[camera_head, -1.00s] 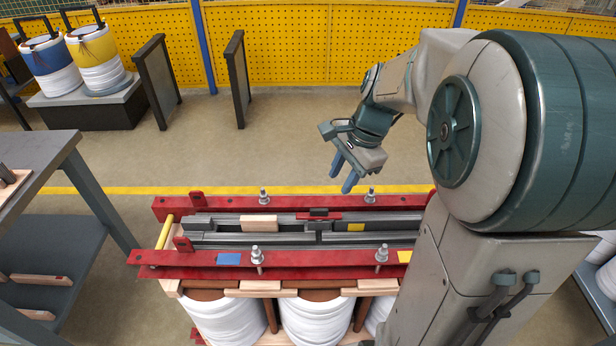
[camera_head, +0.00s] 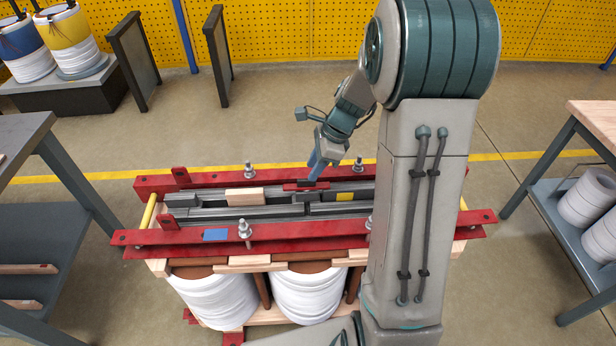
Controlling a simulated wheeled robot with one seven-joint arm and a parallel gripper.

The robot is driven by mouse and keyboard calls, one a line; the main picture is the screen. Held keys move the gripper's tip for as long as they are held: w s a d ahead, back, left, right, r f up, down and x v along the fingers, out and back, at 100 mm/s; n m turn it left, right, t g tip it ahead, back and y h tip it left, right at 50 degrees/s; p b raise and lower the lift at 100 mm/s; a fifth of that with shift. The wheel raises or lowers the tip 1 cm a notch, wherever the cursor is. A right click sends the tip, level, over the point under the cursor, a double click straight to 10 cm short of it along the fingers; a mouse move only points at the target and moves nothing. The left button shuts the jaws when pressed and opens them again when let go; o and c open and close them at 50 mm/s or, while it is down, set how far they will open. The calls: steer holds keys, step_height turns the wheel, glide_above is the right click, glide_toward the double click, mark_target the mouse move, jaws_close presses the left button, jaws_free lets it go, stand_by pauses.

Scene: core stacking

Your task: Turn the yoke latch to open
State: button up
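The red and black latch (camera_head: 300,187) sits across the grey bars (camera_head: 270,212) of the transformer-like core, near the far red beam (camera_head: 215,182). It lies roughly along the bars. My gripper (camera_head: 314,175) points down at the latch, with its blue fingertips at or just above the black part. I cannot tell whether they touch it. The fingers overlap in this view, so the gap between them is hidden.
Upright bolts, including one on the near red beam (camera_head: 244,232), stand around the bars. A wooden block (camera_head: 244,197) and a yellow patch (camera_head: 345,197) lie along the bars. White coils (camera_head: 310,293) hang below. Side tables (camera_head: 30,135) flank the frame. My arm hides its right part.

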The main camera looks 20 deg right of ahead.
mark_target(306, 184)
steer(key=shift+x, duration=2.05)
jaws_close()
